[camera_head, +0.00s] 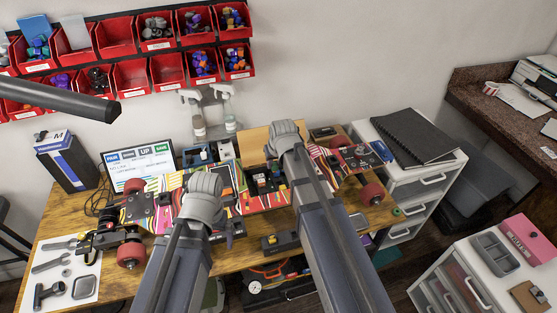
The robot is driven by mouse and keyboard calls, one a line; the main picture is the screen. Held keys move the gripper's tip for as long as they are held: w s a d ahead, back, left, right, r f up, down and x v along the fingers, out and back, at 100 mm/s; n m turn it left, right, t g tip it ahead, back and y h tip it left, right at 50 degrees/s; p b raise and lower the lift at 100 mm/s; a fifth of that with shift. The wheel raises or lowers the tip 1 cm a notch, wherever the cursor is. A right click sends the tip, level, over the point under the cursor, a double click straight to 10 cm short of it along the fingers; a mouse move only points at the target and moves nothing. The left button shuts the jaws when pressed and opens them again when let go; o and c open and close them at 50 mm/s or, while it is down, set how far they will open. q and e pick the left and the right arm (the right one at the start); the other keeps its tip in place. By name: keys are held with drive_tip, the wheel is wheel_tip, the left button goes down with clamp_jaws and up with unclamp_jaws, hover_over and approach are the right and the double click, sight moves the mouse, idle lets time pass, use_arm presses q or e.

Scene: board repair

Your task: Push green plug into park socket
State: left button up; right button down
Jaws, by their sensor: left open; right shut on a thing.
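A colourfully striped skateboard (250,199) lies across the wooden workbench, wheels at both ends. Its middle holds a dark bay (263,180) with small coloured parts, some green; I cannot make out the park socket among them. My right gripper (285,140) is over the back of the board, just right of the bay. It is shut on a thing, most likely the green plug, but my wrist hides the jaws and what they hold. My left gripper (206,196) is open over the board, left of the bay. Its fingertips are mostly hidden.
A monitor (139,165) and a blue-white box (66,162) stand at the back left. Spray bottles (198,122) stand behind the board. Tools lie on a white mat (88,292) at the front left. Red bins (131,77) hang on the wall. A white drawer unit (408,188) stands right.

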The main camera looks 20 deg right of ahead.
drive_tip(key=shift+s+a, duration=0.45)
drive_tip(key=shift+a, duration=0.25)
drive_tip(key=shift+s+a, duration=0.5)
drive_tip(key=shift+a, duration=0.25)
drive_tip(key=shift+s+a, duration=0.45)
drive_tip(key=shift+a, duration=0.25)
drive_tip(key=shift+f, duration=0.1)
drive_tip(key=shift+f+b, duration=3.2)
drive_tip(key=shift+b, duration=0.1)
drive_tip(key=shift+f+b, duration=1.7)
drive_tip(key=shift+c, duration=1.5)
unclamp_jaws()
